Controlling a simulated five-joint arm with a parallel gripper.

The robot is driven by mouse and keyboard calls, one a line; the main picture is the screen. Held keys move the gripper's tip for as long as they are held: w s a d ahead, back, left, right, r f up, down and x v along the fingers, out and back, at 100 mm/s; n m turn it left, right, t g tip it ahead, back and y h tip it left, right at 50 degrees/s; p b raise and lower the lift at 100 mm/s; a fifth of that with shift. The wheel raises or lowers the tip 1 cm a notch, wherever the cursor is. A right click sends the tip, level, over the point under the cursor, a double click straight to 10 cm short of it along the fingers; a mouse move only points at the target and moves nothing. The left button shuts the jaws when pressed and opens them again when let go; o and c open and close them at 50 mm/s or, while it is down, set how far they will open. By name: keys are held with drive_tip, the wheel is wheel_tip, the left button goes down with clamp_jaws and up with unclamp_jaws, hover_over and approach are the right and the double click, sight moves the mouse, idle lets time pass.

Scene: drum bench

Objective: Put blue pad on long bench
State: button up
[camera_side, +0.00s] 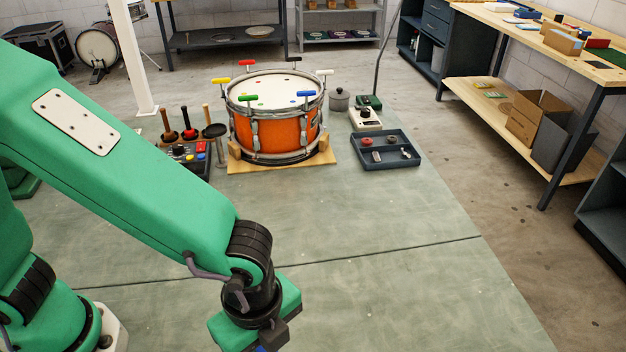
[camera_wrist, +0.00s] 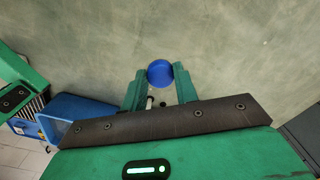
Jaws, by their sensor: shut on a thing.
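A round blue pad (camera_wrist: 160,73) sits between the two green fingers of my gripper (camera_wrist: 160,88) in the wrist view. My gripper is shut on it. In the side view my gripper (camera_side: 262,344) is at the bottom edge, low in front, and its fingertips are cut off by the frame. Only a small blue bit shows there. A long bench with a pale wooden top (camera_side: 500,24) stands at the far right, well away from my gripper. I cannot tell whether this is the bench the task names.
An orange drum (camera_side: 277,133) with coloured tuning keys stands on a wooden base at the middle back. A dark tray (camera_side: 387,160) with small parts is right of it. The green surface (camera_side: 370,225) in front is clear. A blue bin (camera_wrist: 75,108) shows in the wrist view.

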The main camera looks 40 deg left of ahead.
hover_over(292, 334)
wheel_tip(292, 334, down, 5)
drive_tip(key=shift+r, duration=0.1)
drive_tip(key=shift+f, duration=2.05)
drive_tip(key=shift+s+f, duration=0.1)
drive_tip(key=shift+f, duration=0.05)
drive_tip(key=o, duration=0.9)
drive_tip(key=shift+o, duration=0.2)
wheel_tip(292, 334, up, 12)
drive_tip(key=shift+a+r, duration=0.1)
drive_tip(key=shift+r, duration=0.1)
